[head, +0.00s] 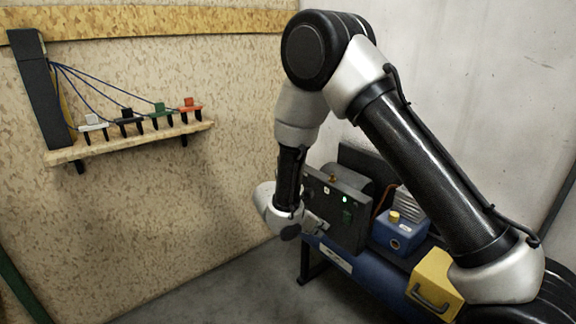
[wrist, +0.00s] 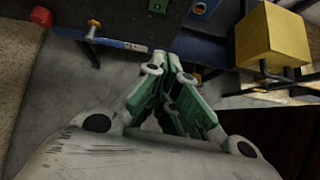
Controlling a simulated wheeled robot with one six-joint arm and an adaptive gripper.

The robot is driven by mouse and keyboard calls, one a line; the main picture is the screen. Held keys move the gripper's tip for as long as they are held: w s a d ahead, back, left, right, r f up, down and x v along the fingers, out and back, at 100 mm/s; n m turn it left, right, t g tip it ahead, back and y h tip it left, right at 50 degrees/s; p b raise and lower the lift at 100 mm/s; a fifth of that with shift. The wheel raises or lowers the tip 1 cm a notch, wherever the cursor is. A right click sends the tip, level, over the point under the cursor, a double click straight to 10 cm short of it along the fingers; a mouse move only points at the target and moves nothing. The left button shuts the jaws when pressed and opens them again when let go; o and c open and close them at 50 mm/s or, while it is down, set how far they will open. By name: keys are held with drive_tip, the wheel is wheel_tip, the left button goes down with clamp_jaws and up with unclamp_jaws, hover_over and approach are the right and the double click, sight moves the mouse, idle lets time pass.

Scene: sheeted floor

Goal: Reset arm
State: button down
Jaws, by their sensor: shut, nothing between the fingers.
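My gripper (wrist: 172,62) shows in the wrist view with its green and grey fingers drawn together and nothing between them. In the head view my arm bends down from the top, and the gripper end (head: 312,224) is partly hidden by my wrist. It is in front of the dark control box (head: 347,215) of a blue machine. In the wrist view the fingertips lie close to the machine's dark blue edge (wrist: 125,44). I cannot tell whether they touch it.
The machine's blue tank (head: 352,270) stands on the floor at right, with a yellow box (head: 435,284) and a smaller blue block (head: 398,238) by it. A wooden shelf (head: 130,142) with several coloured plugs hangs on the left wall. The floor (head: 215,293) at lower left is clear.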

drive_tip(key=s+d+r+m+y, duration=0.3)
drive_tip(key=s+d+r+m, duration=0.8)
drive_tip(key=s+r, duration=0.3)
drive_tip(key=s+d+r+m+y, duration=0.4)
drive_tip(key=s+d+r+m, duration=0.7)
drive_tip(key=r, duration=0.7)
drive_tip(key=s+m, duration=0.2)
drive_tip(key=s, duration=0.1)
drive_tip(key=shift+s+d+y, duration=0.15)
drive_tip(key=shift+s+y, duration=0.05)
drive_tip(key=shift+y, duration=0.1)
